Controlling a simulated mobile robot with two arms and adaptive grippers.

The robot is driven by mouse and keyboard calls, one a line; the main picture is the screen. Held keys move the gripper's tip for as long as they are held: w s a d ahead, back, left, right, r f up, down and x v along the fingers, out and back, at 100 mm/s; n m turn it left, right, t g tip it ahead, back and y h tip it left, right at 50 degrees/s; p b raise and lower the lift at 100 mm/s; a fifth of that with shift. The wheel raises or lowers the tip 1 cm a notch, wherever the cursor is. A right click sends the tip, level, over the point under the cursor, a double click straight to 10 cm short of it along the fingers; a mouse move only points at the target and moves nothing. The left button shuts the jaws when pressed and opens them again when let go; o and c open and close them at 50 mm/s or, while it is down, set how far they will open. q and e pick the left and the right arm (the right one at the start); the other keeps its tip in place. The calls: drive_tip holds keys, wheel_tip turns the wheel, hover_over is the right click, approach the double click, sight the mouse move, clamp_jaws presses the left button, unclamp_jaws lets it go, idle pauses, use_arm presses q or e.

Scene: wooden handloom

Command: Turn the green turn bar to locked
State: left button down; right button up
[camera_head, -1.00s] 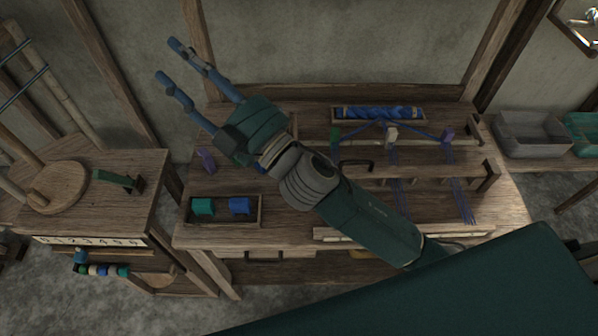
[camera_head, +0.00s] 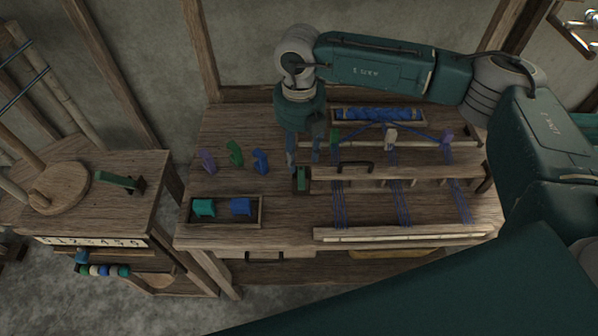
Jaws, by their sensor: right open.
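A small green bar (camera_head: 302,179), which looks like the turn bar, sits at the left end of the long wooden beam with the black handle. It looks upright, but its exact angle is hard to tell at this size. My right gripper (camera_head: 304,158) points down just above it, with its fingers open to the left and right of it. Nothing is held between the fingers. I cannot tell whether they touch the bar. My left gripper is not in view.
The beam's black handle (camera_head: 355,165) is close to the right. Purple (camera_head: 207,160), green (camera_head: 235,153) and blue (camera_head: 260,161) pieces stand to the left. A tray (camera_head: 225,224) holds two blocks. A green lever (camera_head: 115,179) is on the left table.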

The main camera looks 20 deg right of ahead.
sight(299, 178)
wheel_tip(299, 178, down, 8)
drive_tip(key=shift+f+p, duration=0.15)
drive_tip(key=shift+p, duration=1.1)
drive_tip(key=shift+f, duration=0.35)
clamp_jaws()
